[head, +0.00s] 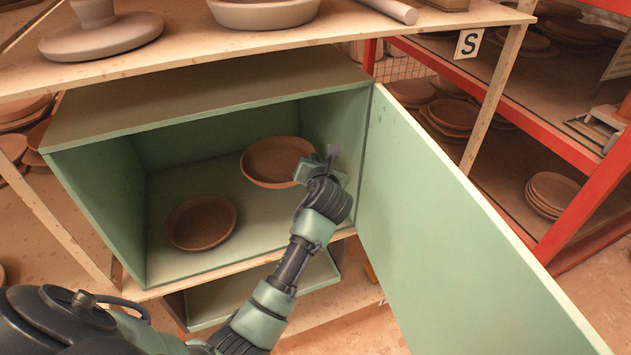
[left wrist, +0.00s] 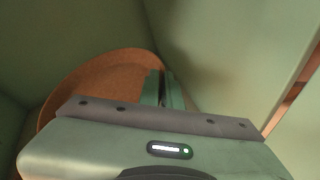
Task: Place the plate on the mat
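A brown clay plate (head: 272,163) is in the back right of the open green cabinet. My left gripper (head: 308,170) reaches in from the front, at the plate's right rim. In the left wrist view the same plate (left wrist: 95,82) runs up to the fingers (left wrist: 163,90). These are close together with the rim between them, so the gripper looks shut on it. I cannot tell whether the plate touches the cabinet floor. A second, smaller brown plate (head: 201,222) lies at the front left of the cabinet floor. No mat shows. My right gripper is not in view.
The cabinet (head: 85,175) has walls close around my left gripper. Its door (head: 440,220) stands open to the right of my arm. A wooden shelf (head: 250,48) with pottery runs above. A red rack (head: 500,90) with stacked plates stands at the right.

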